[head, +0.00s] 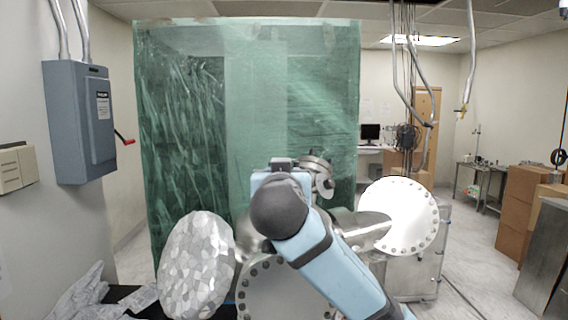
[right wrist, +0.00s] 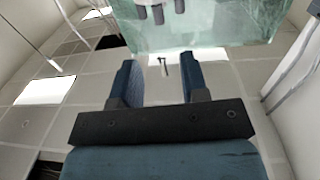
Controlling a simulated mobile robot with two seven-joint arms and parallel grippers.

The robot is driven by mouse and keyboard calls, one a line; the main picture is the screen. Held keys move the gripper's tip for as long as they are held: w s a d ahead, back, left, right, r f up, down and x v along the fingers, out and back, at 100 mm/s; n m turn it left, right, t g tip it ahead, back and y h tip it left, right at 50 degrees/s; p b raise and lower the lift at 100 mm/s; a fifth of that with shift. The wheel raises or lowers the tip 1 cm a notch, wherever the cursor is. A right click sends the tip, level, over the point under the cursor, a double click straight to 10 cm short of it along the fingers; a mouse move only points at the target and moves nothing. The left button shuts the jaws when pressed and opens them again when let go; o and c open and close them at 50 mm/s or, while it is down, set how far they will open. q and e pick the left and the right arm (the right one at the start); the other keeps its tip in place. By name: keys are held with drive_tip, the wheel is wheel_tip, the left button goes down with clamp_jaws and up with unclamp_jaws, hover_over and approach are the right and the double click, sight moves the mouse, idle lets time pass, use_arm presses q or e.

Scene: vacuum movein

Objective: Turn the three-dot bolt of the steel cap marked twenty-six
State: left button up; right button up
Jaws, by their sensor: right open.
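Steel vacuum hardware stands in front of me in the head view. A bright round flange (head: 405,212) with bolt holes around its rim faces me at the right. Another bolted round flange (head: 283,292) is at the bottom centre, partly behind my right arm. A smaller steel fitting (head: 316,170) sits higher up, beside my wrist. I cannot read a twenty-six or make out a three-dot bolt on any of them. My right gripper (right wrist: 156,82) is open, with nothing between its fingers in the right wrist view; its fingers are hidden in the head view. My left gripper is not in view.
A foil-covered round part (head: 196,266) stands at the left of the hardware. A green translucent curtain (head: 250,90) hangs behind it. A grey electrical box (head: 80,122) is on the left wall. Cardboard boxes (head: 522,205) stand at the right, with clear floor before them.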

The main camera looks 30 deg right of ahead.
drive_tip(key=p+x, duration=0.2)
drive_tip(key=x, duration=0.7)
drive_tip(key=shift+w+d+p, duration=0.1)
drive_tip(key=shift+w+p, duration=0.05)
drive_tip(key=shift+p, duration=0.15)
drive_tip(key=shift+c, duration=0.9)
clamp_jaws()
